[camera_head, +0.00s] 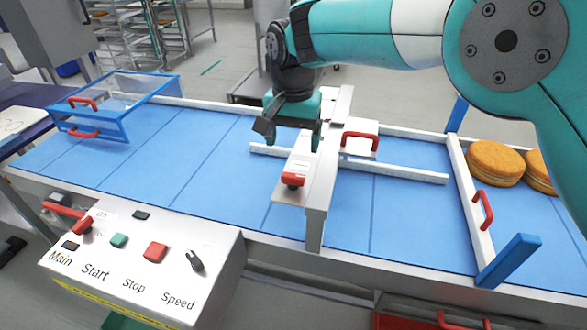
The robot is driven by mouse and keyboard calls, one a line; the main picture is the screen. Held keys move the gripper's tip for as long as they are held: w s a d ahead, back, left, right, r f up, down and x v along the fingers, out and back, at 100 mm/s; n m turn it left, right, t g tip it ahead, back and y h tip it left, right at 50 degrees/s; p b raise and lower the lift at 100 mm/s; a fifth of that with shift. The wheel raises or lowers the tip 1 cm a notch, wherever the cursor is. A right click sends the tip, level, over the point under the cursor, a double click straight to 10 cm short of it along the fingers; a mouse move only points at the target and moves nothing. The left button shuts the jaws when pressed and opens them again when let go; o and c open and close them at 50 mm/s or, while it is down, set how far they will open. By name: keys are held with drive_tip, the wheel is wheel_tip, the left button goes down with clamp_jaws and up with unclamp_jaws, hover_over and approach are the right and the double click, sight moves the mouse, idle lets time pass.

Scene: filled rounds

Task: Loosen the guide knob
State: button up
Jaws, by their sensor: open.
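The guide knob looks to be the red knob (292,181) on the near end of the metal bridge (322,180) across the blue conveyor. White guide rails (395,170) lie under the bridge along the belt. My gripper (293,140) hangs above the belt, up and behind the red knob, with its jaws apart and nothing between them. It is not touching the knob. The right finger is close to the bridge's left edge in the picture.
A control panel (150,255) with a red lever and Start, Stop and Speed controls stands front left. A clear blue-framed guard (125,90) covers the belt's far left. A white gate (472,205) with a red handle crosses the right, before round filled cakes (494,163).

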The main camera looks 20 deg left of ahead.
sight(293, 175)
wheel_tip(293, 175, down, 10)
drive_tip(key=p, duration=0.3)
drive_tip(key=shift+r, duration=0.25)
drive_tip(key=c, duration=0.9)
